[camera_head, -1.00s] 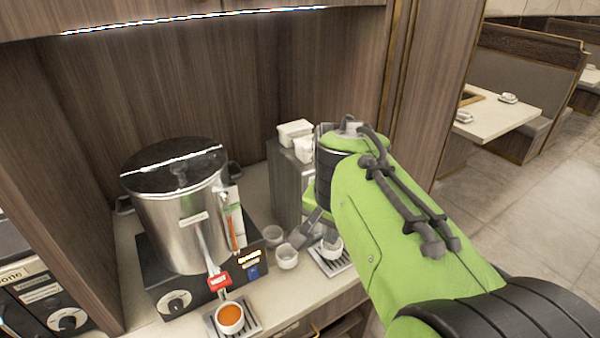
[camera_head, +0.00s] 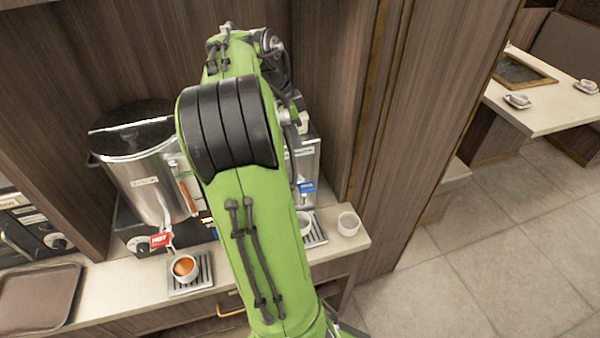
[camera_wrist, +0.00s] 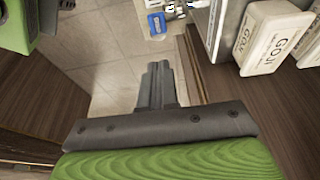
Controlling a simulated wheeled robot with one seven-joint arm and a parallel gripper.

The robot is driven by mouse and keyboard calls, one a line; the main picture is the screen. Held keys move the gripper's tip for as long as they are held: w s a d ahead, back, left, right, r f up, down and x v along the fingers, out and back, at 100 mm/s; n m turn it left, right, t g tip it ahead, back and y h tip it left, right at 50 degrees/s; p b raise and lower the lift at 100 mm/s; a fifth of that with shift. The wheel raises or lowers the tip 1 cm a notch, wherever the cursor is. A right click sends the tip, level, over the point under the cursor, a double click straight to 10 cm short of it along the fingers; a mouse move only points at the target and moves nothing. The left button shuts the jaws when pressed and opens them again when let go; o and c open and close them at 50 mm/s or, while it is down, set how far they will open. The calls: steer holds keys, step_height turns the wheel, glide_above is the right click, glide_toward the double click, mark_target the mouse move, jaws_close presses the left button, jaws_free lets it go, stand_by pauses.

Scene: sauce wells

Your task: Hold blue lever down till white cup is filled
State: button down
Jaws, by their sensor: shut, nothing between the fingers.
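The blue lever (camera_head: 307,187) shows on the front of the metal dispenser (camera_head: 308,160), just right of my arm in the head view. In the wrist view the blue lever (camera_wrist: 157,24) is at the top, beyond my gripper (camera_wrist: 158,68) and apart from it. My gripper is shut and empty; my arm hides it in the head view. A white cup (camera_head: 305,223) stands below the lever on a drip tray (camera_head: 318,232), partly hidden by my arm. Its contents cannot be made out. Another white cup (camera_head: 348,224) stands on the counter to the right.
A metal urn (camera_head: 150,190) with a red lever (camera_head: 160,240) stands left. A cup of orange liquid (camera_head: 185,268) is below it. A brown tray (camera_head: 40,295) lies far left. White boxes (camera_wrist: 275,38) labelled GOJI are right in the wrist view. A wooden wall panel (camera_head: 385,120) stands right.

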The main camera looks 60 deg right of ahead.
mark_target(308, 185)
steer(key=x, duration=0.4)
steer(key=b+x, duration=0.1)
steer(key=x, duration=0.8)
steer(key=shift+w+a+f+b, duration=0.2)
steer(key=shift+w+a+b, duration=0.05)
steer(key=shift+a+b, duration=0.1)
steer(key=shift+f, duration=0.45)
